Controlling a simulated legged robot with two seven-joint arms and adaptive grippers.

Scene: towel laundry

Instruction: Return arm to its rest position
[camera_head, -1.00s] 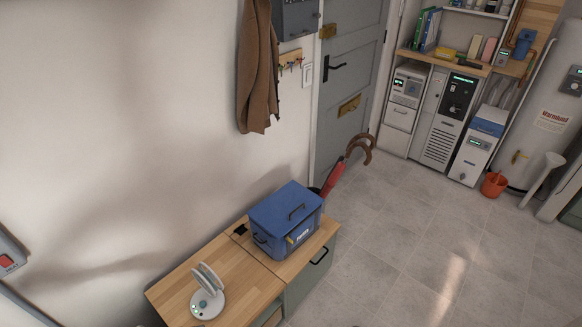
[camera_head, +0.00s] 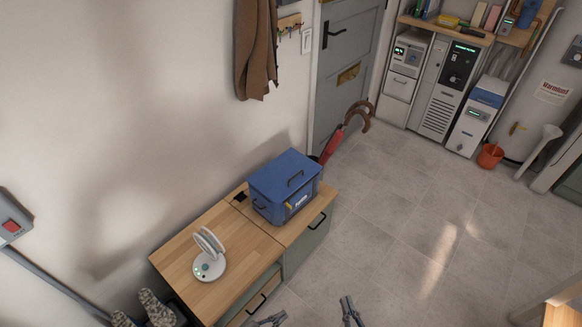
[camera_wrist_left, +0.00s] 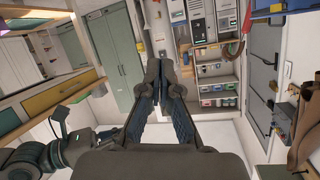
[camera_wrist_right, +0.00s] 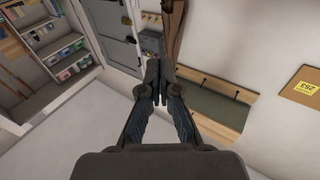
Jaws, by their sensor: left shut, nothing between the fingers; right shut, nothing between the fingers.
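My left gripper (camera_head: 268,321) shows at the bottom edge of the head view, in front of the low wooden cabinet. In the left wrist view its fingers (camera_wrist_left: 160,78) meet at the tips with nothing between them. My right gripper (camera_head: 350,312) is at the bottom edge of the head view, to the right of the left one and over the floor. In the right wrist view its fingertips (camera_wrist_right: 157,80) are together and empty. Most of both arms is out of the head view.
A low wooden cabinet (camera_head: 207,295) stands against the wall, bearing a blue box (camera_head: 283,188) and a white round device (camera_head: 208,264). Patterned boots (camera_head: 156,308) stand at its left. A wooden edge (camera_head: 563,312) shows at bottom right. The tiled floor (camera_head: 400,230) between is clear.

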